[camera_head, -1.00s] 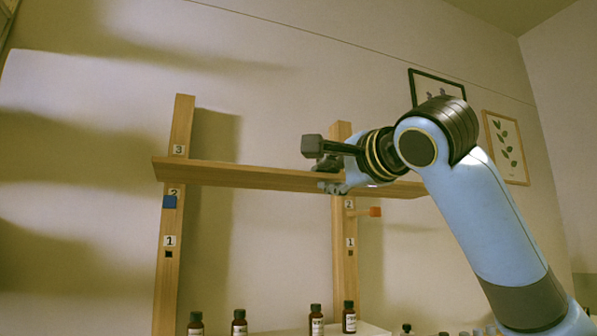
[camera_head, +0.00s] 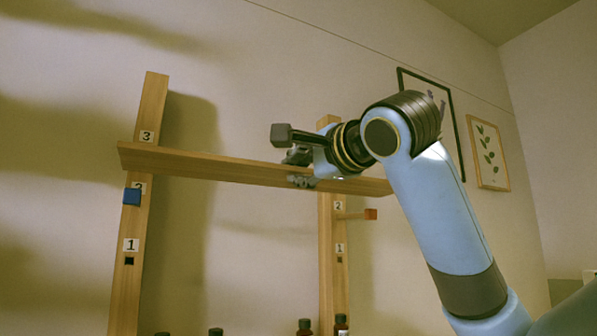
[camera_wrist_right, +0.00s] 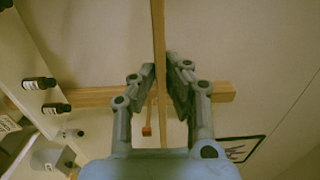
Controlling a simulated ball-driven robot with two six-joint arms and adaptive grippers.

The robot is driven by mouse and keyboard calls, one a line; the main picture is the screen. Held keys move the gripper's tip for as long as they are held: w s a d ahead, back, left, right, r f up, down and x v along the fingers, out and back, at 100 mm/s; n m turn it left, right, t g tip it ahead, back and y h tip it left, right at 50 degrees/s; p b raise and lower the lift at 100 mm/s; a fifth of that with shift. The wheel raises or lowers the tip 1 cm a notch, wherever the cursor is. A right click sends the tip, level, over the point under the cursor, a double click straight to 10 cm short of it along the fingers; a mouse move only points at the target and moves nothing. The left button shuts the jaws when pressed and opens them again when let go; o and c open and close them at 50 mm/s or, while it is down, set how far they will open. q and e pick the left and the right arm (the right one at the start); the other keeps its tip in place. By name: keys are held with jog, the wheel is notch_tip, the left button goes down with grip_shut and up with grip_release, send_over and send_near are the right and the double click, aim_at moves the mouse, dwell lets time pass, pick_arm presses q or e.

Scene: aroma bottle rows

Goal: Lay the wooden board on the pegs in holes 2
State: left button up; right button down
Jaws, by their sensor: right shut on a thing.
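The wooden board (camera_head: 215,167) is a long plank, level with the upper part of two upright wooden posts, a left post (camera_head: 127,290) and a right post (camera_head: 327,240). My right gripper (camera_head: 301,170) is shut on the board toward its right part. In the right wrist view the board (camera_wrist_right: 158,45) runs edge-on between the fingers (camera_wrist_right: 164,88). A blue peg (camera_head: 131,197) sits in hole 2 of the left post, and an orange peg (camera_head: 370,214) sticks out at hole 2 of the right post. The board is above both pegs, with a visible gap. My left gripper is not in view.
Several dark bottles show low in the picture, one of them (camera_head: 341,324) below the right post. Hole 1 (camera_head: 129,261) on the left post is empty. The space left of the posts is clear.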

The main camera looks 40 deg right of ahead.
aim_at(284, 177)
jog(key=shift+w+d, duration=0.1)
jog(key=shift+w, duration=0.3)
jog(key=shift+w+d, duration=0.1)
jog(key=shift+w, duration=0.3)
jog(key=shift+w+d, duration=0.25)
jog(key=shift+w, duration=0.85)
jog(key=shift+w+d, duration=0.25)
jog(key=shift+w, duration=0.8)
jog(key=shift+w+d+p, duration=0.3)
jog(key=shift+w+p, duration=0.05)
jog(key=shift+w, duration=0.95)
jog(key=shift+w+d+p, duration=0.35)
jog(key=shift+w, duration=0.95)
jog(key=shift+w+d+p, duration=0.3)
jog(key=shift+w+p, duration=0.05)
jog(key=shift+w, duration=0.95)
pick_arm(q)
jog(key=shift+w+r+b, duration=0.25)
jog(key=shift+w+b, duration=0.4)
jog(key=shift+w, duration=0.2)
pick_arm(e)
jog(key=shift+w+f, duration=0.15)
jog(key=shift+f, duration=0.75)
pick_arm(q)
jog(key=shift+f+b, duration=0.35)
pick_arm(e)
jog(key=shift+f, duration=0.45)
